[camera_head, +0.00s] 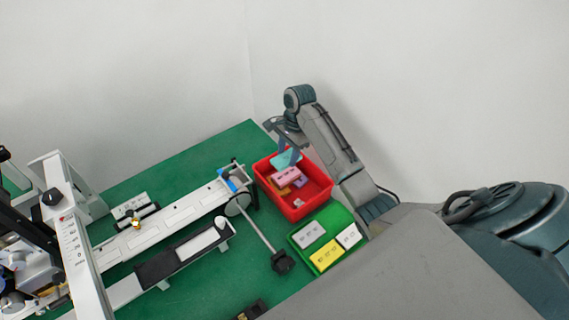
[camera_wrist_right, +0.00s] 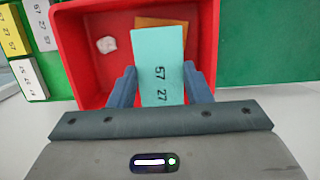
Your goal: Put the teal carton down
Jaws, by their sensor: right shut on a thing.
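My right gripper (camera_head: 284,138) is over the back of the red crate (camera_head: 316,202), with its fingers pointing down. It is shut on the teal carton (camera_head: 283,160). In the right wrist view, the teal carton (camera_wrist_right: 158,50) sits between the two fingers (camera_wrist_right: 160,90), with "57 27" printed on its face. It overlaps the crate's inside there; whether it touches anything beneath it I cannot tell. My left gripper is not in view.
The red crate holds pink (camera_head: 286,175), orange and purple cartons and a small whitish lump (camera_wrist_right: 107,44). A green tray (camera_head: 318,264) with white and yellow cartons stands beside it. A white conveyor (camera_head: 180,223) and machine parts fill the left of the green table (camera_head: 170,160).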

